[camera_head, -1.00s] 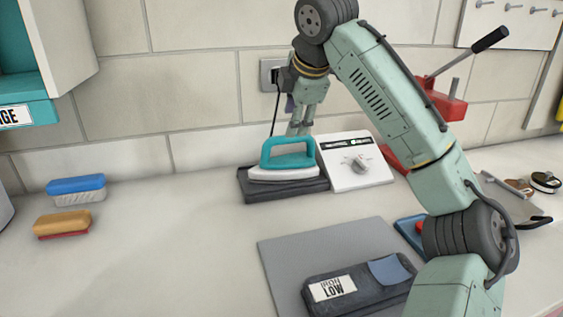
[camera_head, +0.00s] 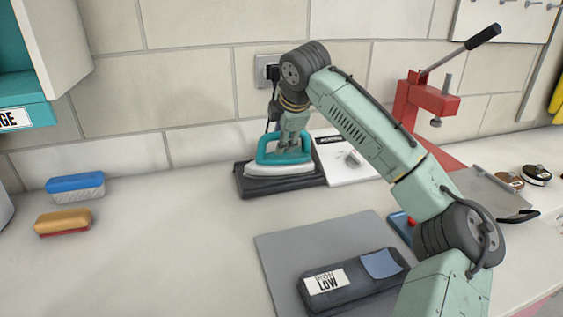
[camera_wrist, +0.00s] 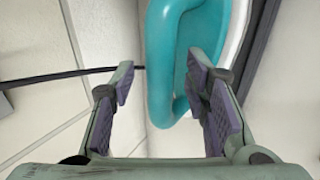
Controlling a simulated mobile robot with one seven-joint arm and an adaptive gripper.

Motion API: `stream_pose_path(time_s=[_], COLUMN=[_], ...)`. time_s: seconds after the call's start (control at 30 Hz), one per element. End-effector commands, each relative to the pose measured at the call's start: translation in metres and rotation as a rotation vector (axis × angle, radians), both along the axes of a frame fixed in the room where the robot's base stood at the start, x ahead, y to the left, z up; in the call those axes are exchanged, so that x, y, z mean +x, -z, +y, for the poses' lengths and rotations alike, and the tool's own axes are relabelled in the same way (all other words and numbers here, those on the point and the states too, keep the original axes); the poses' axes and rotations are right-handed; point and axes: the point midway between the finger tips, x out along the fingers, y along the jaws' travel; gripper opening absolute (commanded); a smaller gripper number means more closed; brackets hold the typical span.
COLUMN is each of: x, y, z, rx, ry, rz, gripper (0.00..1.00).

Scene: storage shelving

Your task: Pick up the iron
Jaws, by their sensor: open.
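The iron has a teal handle and a pale body (camera_head: 280,169), and it rests on a dark pad (camera_head: 310,181) at the back of the counter. My gripper (camera_head: 290,148) is down at the iron's handle in the head view, partly hidden there by the handle and arm. In the wrist view my gripper (camera_wrist: 162,85) is open, with purple-padded fingers apart. The teal handle (camera_wrist: 160,60) shows between the fingers, closer to the right finger. I cannot tell whether a finger touches it.
A grey mat (camera_head: 285,255) with a dark folded item lies in front. A red press (camera_head: 430,100) stands at right. A black cord (camera_wrist: 60,77) runs behind.

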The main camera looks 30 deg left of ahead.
Motion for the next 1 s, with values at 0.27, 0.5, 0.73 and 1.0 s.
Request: stream_pose_path(time_s=[0.27,0.5,0.73,1.0], x=[0.0,-0.0001,-0.0001,-0.0001], y=[-0.0001,-0.0003,-0.0003,-0.0004], z=[-0.0003,-0.0004,-0.0004,-0.0004], rx=[0.0,-0.001,-0.001,-0.001], ry=[0.001,0.001,0.001,0.001], rz=[0.0,-0.001,-0.001,-0.001], gripper=[0.31,0.15,0.0,0.0])
